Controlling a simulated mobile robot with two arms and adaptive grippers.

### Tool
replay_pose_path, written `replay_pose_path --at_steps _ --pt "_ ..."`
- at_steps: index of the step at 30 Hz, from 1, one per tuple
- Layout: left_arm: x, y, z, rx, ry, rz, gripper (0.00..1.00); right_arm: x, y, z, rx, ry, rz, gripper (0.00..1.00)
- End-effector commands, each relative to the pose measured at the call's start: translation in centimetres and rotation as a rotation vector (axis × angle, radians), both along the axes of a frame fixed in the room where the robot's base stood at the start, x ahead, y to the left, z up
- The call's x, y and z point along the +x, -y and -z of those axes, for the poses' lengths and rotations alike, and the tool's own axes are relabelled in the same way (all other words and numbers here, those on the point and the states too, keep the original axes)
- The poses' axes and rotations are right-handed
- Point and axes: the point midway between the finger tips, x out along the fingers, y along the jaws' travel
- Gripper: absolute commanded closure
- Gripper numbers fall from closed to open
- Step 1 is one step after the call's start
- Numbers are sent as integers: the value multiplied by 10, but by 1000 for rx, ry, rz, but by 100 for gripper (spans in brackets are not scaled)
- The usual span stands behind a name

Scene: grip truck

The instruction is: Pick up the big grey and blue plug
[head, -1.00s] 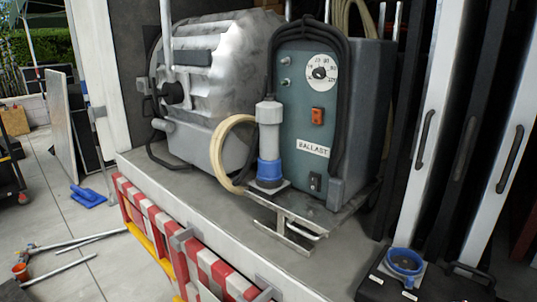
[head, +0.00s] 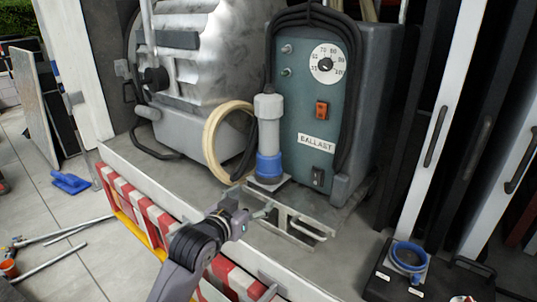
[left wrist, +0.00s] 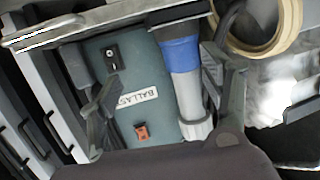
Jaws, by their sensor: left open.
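The big grey and blue plug (head: 269,138) stands upright, blue end down, on a small light plate in front of the ballast box. It shows upside down in the left wrist view (left wrist: 186,88), between my two spread fingers as seen there. My left gripper (head: 262,211) is open and empty, below and in front of the plug in the head view, near the metal bracket. It is apart from the plug in the head view. My right gripper is not in view.
The ballast box (head: 310,110) stands close behind the plug. A coiled cream hose (head: 211,150) is just left of it, and a metal bracket (head: 290,225) lies in front. A blue socket (head: 409,257) sits at the lower right. A red-and-white barrier (head: 140,207) runs along the ledge.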

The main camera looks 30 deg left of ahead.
Motion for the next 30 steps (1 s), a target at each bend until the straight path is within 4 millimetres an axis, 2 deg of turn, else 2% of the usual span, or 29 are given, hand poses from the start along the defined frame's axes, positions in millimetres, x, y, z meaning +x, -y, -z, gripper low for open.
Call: replay_pose_path --at_steps 1,3,7,11,21,25,30 --pt "3 -10 -33 5 81 -13 28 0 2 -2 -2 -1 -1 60" --pt "4 -20 -63 7 157 -24 28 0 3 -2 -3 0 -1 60" --pt "6 -28 -90 8 224 -33 28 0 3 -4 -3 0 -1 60" --pt "24 -32 -94 6 231 -33 28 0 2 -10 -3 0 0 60" --pt "96 -45 -93 7 228 -34 28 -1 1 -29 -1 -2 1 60" --pt "114 -48 -91 7 228 -33 28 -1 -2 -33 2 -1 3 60" --pt "124 -50 -90 8 226 -33 28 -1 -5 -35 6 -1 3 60"
